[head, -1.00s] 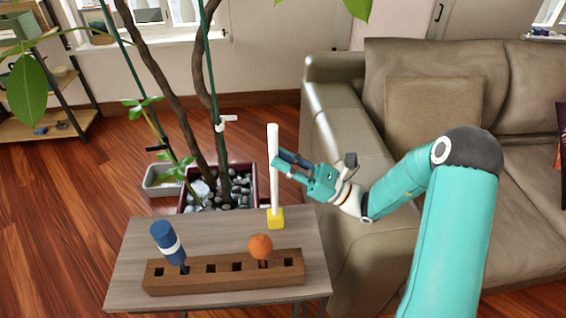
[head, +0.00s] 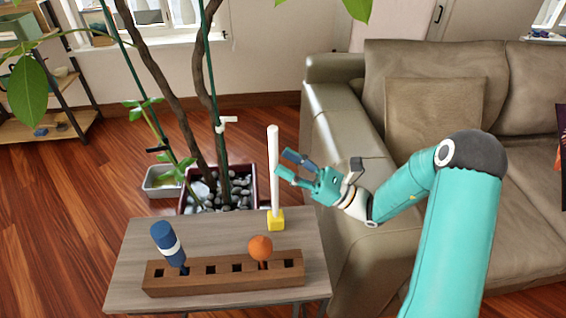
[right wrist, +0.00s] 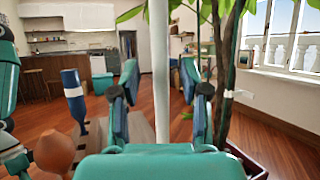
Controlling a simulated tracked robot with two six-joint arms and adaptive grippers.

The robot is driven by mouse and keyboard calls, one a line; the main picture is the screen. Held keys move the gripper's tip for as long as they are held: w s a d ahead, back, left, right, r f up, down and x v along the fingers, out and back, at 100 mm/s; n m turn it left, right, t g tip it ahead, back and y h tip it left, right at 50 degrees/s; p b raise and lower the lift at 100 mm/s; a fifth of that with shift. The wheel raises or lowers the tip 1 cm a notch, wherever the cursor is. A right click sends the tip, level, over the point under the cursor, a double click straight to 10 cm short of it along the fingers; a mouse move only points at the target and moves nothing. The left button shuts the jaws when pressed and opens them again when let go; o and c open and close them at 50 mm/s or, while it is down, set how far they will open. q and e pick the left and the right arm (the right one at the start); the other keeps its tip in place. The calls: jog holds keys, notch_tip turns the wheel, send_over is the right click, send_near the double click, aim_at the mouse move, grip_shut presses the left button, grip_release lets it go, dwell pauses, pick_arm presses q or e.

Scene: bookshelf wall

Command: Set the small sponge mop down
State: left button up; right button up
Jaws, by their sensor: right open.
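The small sponge mop has a white handle (head: 273,165) and a yellow sponge head (head: 276,220). It stands upright, head down, near the back right of the small wooden table (head: 140,240). My right gripper (head: 281,163) is open just to the right of the handle in the head view. In the right wrist view the white handle (right wrist: 159,70) shows upright beyond and between the two spread fingers, with no finger closed on it. My left gripper is in neither view.
A wooden block with square holes (head: 215,284) lies along the table's front. It holds a blue tool with a white band (head: 165,240) and an orange-topped tool (head: 260,247). A planter of stones (head: 235,190) stands behind the table. A sofa (head: 350,240) is right.

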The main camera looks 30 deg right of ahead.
jog(key=b+v, duration=0.1)
jog(key=v, duration=0.9)
jog(key=shift+s+d+f, duration=0.2)
jog(key=shift+s+f, duration=0.05)
jog(key=shift+s, duration=0.05)
jog(key=shift+s, duration=0.1)
